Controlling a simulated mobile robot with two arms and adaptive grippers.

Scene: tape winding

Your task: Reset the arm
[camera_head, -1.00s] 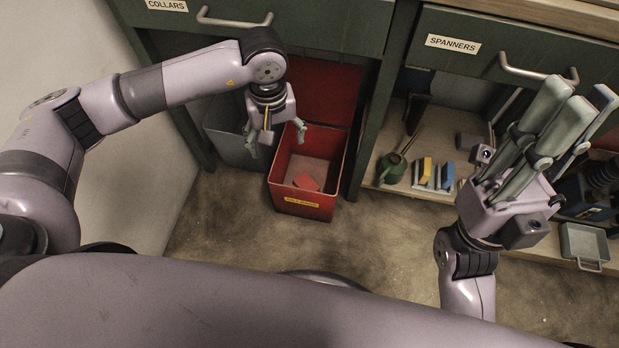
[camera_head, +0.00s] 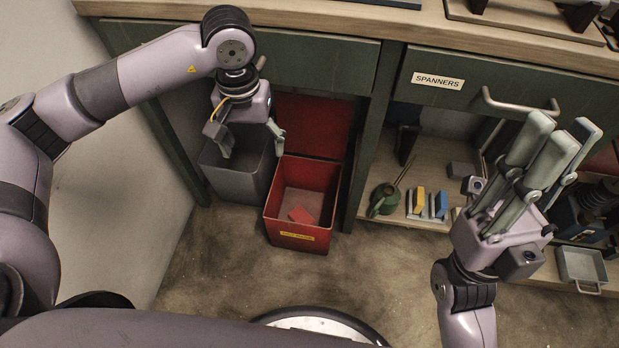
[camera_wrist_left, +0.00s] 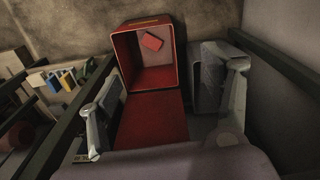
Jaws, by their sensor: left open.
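My left gripper (camera_head: 252,146) is open and empty, above and between the grey bin and the red bin in the head view. Its two spread fingers also show in the left wrist view (camera_wrist_left: 165,118), with the red bin between them. My right gripper (camera_head: 540,170) is at the right of the head view with its fingers pointing up. They look close together, but I cannot tell whether it is open or shut. My left arm (camera_head: 140,75) is bent and comes in from the left.
The red bin (camera_head: 300,238) stands open with a red piece (camera_head: 301,215) inside; the piece also shows in the wrist view (camera_wrist_left: 153,42). A grey bin (camera_head: 235,180) stands left of it. A green watering can (camera_head: 383,199) is on the low shelf. The workbench drawers (camera_head: 470,85) are behind.

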